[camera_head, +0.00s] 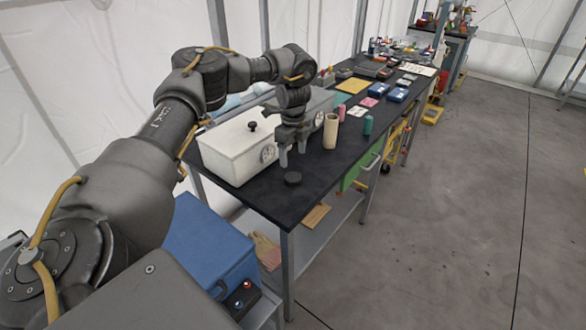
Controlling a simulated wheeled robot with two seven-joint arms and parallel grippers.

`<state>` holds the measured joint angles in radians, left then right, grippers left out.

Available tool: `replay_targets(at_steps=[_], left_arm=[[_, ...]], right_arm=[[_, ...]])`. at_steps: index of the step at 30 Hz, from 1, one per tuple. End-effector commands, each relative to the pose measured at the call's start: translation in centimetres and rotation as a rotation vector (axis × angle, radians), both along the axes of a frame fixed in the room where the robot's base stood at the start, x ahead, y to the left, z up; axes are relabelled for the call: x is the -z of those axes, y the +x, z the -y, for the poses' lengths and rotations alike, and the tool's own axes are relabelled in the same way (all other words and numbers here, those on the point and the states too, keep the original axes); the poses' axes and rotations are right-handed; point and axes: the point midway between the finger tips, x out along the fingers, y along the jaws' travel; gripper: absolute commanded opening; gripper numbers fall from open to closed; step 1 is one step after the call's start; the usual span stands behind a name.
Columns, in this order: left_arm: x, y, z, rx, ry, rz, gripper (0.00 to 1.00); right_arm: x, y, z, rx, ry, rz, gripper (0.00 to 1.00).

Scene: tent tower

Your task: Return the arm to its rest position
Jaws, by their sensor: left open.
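My left arm (130,175) reaches in from the left over the black table (322,190). My left gripper (291,158) points down and is open, with nothing seen between its fingers. It is above the table's near part, beside the white box (228,152) with a black knob. A small black disc (292,179) lies on the table just below the fingertips. My right gripper is not in view.
A beige cylinder (330,131) and a teal cylinder (367,125) stand right of the gripper. Blue boxes (397,95) and several small items lie farther back. A blue case (207,250) sits below the arm. The floor at right is clear.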

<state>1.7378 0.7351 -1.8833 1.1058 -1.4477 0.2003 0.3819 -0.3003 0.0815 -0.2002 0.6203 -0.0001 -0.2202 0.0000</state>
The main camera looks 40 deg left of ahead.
Motion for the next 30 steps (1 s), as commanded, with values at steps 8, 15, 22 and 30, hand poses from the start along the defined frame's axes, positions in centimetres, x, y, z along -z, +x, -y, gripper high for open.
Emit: replay_targets(at_steps=[8,15,22,30], left_arm=[[-3.3,0.0,0.0,0.001,0.000,0.001,0.71],[-3.5,0.0,0.0,0.001,0.000,0.000,0.71],[-3.0,0.0,0.0,0.001,-0.001,-0.001,0.71],[0.8,-0.1,0.0,0.000,0.000,-0.005,0.71]], right_arm=[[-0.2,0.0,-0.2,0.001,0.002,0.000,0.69],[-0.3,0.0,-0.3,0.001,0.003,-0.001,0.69],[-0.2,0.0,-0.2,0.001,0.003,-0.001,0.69],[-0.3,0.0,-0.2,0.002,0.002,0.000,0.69]])
